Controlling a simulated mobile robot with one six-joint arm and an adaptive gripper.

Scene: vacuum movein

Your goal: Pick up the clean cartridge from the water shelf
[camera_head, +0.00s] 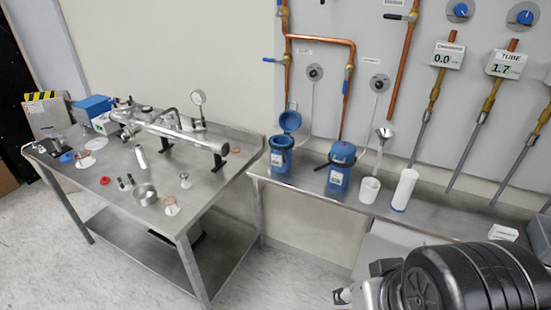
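A tall white cylinder (404,189), which looks like the clean cartridge, stands upright on the narrow metal shelf (310,186) below the copper pipes. A short white cup (369,190) stands just left of it, apart from it. My dark arm fills the bottom right corner, in front of and below the shelf. A small grey and black piece at the arm's left side may be part of my gripper (342,296). Its fingers cannot be made out clearly, and nothing held is visible. It is well apart from the cylinder.
Two blue containers, one with its lid raised (281,153) and one closed (341,166), stand left of the cup. A funnel (383,134) is above the shelf. A steel table (215,190) with vacuum parts stands left. Floor (60,260) is clear at the lower left.

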